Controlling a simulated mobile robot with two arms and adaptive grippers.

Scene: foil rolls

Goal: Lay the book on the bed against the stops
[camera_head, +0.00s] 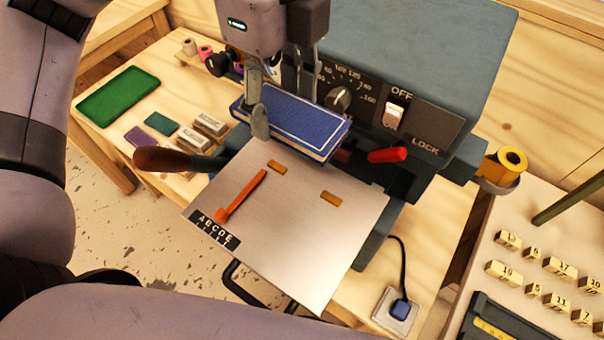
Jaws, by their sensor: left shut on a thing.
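The blue book (295,122) has a pale border line on its cover and light page edges. My left gripper (260,115) comes down from above and is shut on the book near its left end. The book is held over the back part of the flat metal bed (300,240); I cannot tell whether it touches it. On the bed are an orange bar (242,195) and two small orange-brown stops (277,167) and (331,199), in front of the book and apart from it. My right gripper is not in view.
The blue-grey machine (420,60) stands behind the bed, with a dial (338,99), a switch (395,113) and a red lever (388,155). A dark brown handle (178,160) juts out left. A green tray (118,95) lies far left. Numbered blocks (505,272) lie right.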

